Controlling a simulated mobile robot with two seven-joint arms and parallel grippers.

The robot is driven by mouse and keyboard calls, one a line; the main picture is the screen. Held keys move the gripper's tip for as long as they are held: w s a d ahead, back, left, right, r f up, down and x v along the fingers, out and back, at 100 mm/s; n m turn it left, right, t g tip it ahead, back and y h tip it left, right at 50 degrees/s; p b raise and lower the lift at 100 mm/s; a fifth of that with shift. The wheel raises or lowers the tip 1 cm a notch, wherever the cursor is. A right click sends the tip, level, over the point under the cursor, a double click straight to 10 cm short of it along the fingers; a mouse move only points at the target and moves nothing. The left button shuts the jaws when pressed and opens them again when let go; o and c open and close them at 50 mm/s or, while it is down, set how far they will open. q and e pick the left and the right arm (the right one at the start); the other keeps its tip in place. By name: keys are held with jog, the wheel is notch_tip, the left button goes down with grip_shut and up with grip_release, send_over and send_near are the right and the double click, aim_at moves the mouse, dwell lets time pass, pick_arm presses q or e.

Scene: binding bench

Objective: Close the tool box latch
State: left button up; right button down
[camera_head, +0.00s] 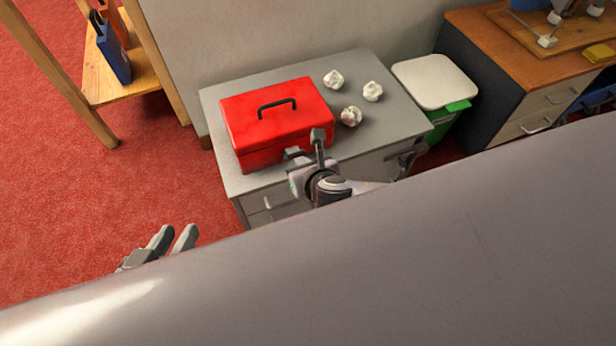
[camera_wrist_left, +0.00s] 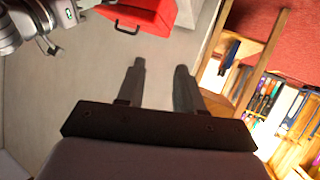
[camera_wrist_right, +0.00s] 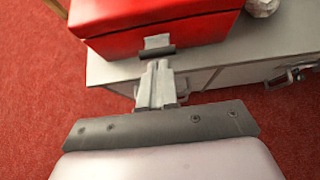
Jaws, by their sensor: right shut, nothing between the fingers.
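The red tool box (camera_head: 278,120) sits on the grey cabinet with its lid down and a dark handle on top. In the right wrist view its front (camera_wrist_right: 165,28) carries a small silver latch (camera_wrist_right: 157,42) with a dark bar along its lower end. I cannot tell whether the latch is fastened. My right gripper (camera_wrist_right: 158,68) is shut and empty, its fingertips just below the latch; whether they touch it is unclear. In the head view the right wrist covers the latch area. My left gripper (camera_head: 174,240) is open and empty, low and left of the cabinet.
Several crumpled white lumps (camera_head: 372,91) lie on the grey cabinet top (camera_head: 392,122) right of the box. A bin with a white lid (camera_head: 435,80) stands beside the cabinet. A wooden desk (camera_head: 515,50) is at far right, a wooden shelf (camera_head: 118,82) at left.

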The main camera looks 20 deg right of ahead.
aim_at(296, 154)
pick_arm(q)
jog(key=shift+r, duration=0.1)
pick_arm(e)
jog(key=shift+w+r, duration=0.1)
jog(key=shift+w, duration=0.05)
